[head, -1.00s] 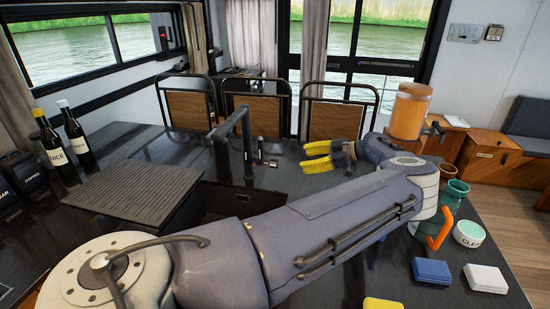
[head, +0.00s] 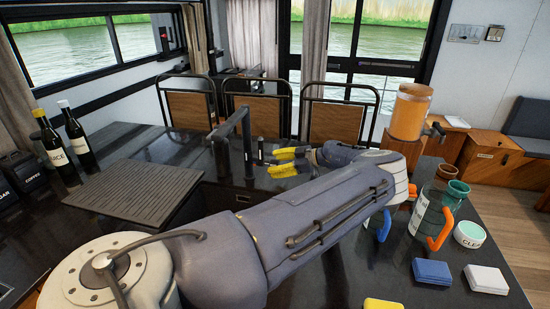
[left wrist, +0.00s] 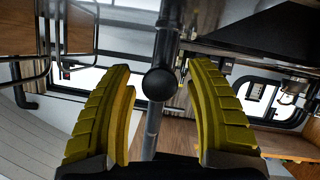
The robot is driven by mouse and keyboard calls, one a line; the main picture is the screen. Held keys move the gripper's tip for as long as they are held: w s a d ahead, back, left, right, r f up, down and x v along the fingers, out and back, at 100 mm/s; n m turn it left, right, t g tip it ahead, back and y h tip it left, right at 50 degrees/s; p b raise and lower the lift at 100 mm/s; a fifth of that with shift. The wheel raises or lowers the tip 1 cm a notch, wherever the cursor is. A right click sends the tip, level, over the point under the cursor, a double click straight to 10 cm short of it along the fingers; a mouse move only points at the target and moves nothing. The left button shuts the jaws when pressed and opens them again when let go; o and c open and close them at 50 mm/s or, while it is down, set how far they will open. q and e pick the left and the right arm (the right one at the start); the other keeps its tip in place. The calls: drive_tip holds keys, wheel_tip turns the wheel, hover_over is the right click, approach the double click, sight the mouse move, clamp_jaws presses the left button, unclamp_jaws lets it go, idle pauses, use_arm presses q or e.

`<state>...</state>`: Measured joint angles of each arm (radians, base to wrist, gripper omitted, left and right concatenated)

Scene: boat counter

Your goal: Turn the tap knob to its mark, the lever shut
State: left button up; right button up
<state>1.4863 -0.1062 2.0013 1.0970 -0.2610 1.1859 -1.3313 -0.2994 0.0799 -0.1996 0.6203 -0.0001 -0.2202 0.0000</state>
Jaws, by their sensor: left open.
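The black tap (head: 246,140) stands at the sink, its spout reaching toward the lower left. A short dark upright piece (head: 261,151), seemingly its lever or knob, is just to its right. My left gripper (head: 275,161) has yellow fingers spread apart and pointing left at this piece, close by. In the left wrist view, a round black knob end (left wrist: 160,84) shows between the two open fingers (left wrist: 163,100), with space on both sides. I cannot see a mark, or tell whether the lever is shut. My right gripper is not in view.
A ribbed drainboard (head: 135,193) lies left of the sink, with two bottles (head: 76,134) behind. An amber dispenser (head: 410,110) stands at the back right.

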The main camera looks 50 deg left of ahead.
use_arm(q)
drive_tip(key=shift+o, duration=0.2)
clamp_jaws()
idle(0.4)
